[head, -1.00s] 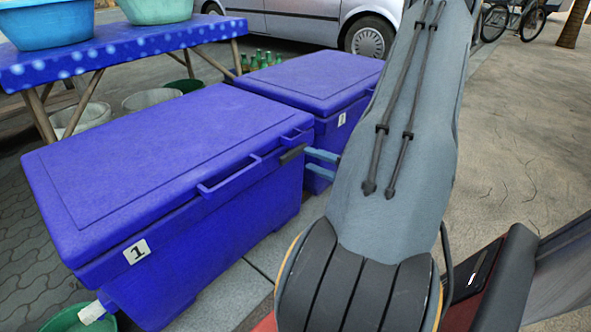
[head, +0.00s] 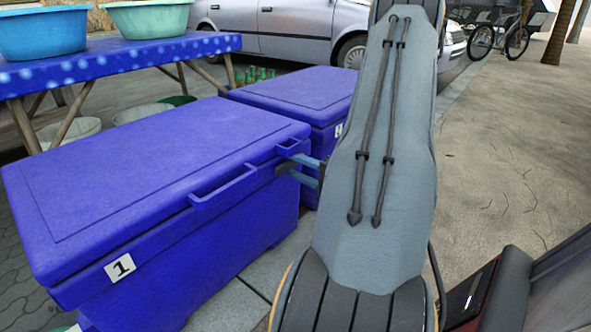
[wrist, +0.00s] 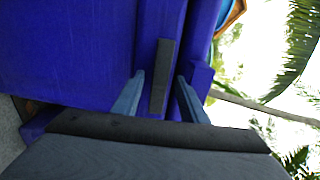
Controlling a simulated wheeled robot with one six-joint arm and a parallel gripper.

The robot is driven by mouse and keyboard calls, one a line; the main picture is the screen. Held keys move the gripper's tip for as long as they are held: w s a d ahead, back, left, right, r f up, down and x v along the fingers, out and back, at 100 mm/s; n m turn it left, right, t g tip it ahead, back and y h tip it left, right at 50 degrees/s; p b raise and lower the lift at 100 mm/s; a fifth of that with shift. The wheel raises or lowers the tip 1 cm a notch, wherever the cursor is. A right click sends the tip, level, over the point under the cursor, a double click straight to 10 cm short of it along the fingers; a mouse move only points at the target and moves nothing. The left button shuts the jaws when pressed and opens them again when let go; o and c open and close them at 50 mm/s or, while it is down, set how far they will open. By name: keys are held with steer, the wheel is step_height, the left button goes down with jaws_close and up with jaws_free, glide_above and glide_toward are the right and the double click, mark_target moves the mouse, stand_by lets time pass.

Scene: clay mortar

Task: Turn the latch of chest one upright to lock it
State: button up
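Chest one (head: 110,190) is a blue cool box with a white "1" label (head: 121,267) at its near end. Its dark latch (wrist: 162,75) is a flat bar on the front face by the lid seam, lying sideways along the chest. In the head view the latch (head: 286,167) is partly hidden by my gripper (head: 308,171). In the wrist view my gripper (wrist: 160,95) is open, one blue-grey finger on each side of the latch, with gaps showing between fingers and bar. I cannot tell how deep the tips reach.
A second blue chest (head: 290,92) stands behind chest one. A table with a blue spotted cloth (head: 120,55) and basins (head: 42,36) is at the left. A parked car (head: 290,28) is behind. Open pavement (head: 510,170) lies to the right.

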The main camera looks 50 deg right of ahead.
jaws_close()
steer(key=shift+n+p, duration=0.3)
steer(key=shift+p, duration=0.3)
steer(key=n+p, duration=0.1)
steer(key=p, duration=0.1)
steer(key=n+p, duration=0.1)
steer(key=p, duration=0.1)
steer(key=shift+s+a+r+n, duration=0.1)
steer(key=shift+r+n, duration=0.1)
steer(key=shift+n, duration=0.1)
steer(key=n+p, duration=0.5)
steer(key=p, duration=0.2)
steer(key=n+p, duration=0.5)
steer(key=shift+f+n, duration=0.1)
steer(key=shift+n, duration=0.3)
steer(key=shift+f+n+p, duration=0.15)
steer(key=shift+n+p, duration=1.2)
steer(key=shift+n, duration=0.65)
